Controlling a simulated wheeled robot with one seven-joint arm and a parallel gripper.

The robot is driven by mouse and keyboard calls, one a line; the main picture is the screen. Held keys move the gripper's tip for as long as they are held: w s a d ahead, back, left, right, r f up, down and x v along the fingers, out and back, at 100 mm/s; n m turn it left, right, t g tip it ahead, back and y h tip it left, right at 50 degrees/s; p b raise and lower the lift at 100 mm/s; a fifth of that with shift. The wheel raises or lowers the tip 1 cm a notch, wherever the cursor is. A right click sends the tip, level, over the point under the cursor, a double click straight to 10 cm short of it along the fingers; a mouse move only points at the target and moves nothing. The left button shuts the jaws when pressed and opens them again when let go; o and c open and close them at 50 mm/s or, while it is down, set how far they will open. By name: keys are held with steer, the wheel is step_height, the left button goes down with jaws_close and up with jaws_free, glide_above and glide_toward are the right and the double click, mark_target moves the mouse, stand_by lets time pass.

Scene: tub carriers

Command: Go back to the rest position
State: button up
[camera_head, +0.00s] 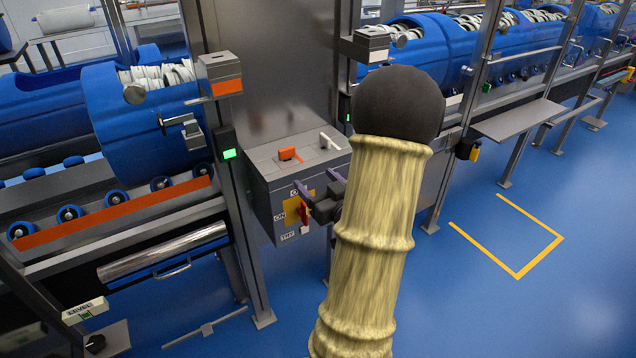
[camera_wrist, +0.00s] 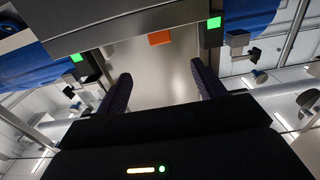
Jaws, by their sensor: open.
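My gripper (camera_head: 318,186) is at the front of a grey control box (camera_head: 272,206), close to a red handle (camera_head: 304,213) on a yellow plate with ON and TRY labels. Its two fingers are apart, with nothing visibly held. I cannot tell whether a finger touches the handle. My sleeved arm hides part of the box's right side. In the wrist view the open gripper (camera_wrist: 163,82) faces a bare steel panel (camera_wrist: 150,72) with an orange part (camera_wrist: 159,38) beyond the fingers.
An orange switch (camera_head: 289,154) and a white-and-red switch (camera_head: 328,141) sit on the box top. A blue tub (camera_head: 135,125) stands on a roller carrier at left. A steel post (camera_head: 236,190) stands beside the box. Blue floor (camera_head: 560,290) at right is open.

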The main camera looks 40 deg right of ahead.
stand_by(0.5)
steer(key=w+a+f+n+g+y, duration=0.1)
steer(key=w+a+f+g, duration=0.2)
steer(key=a, duration=0.3)
steer(key=w+a+f+n+g+y, duration=0.1)
steer(key=w+a+f+g, duration=0.2)
steer(key=a+g, duration=0.15)
steer(key=s+a+f+g+y, duration=0.1)
steer(key=s+a+g, duration=0.3)
steer(key=a, duration=0.6)
steer(key=s+a+f+g+y, duration=0.1)
steer(key=s+a+g, duration=0.2)
steer(key=s+a, duration=0.45)
step_height(320, 180, up, 19)
steer(key=a+p, duration=0.2)
steer(key=p, duration=1.6)
steer(key=shift+w+n+p, duration=0.3)
steer(key=shift+w+n, duration=0.1)
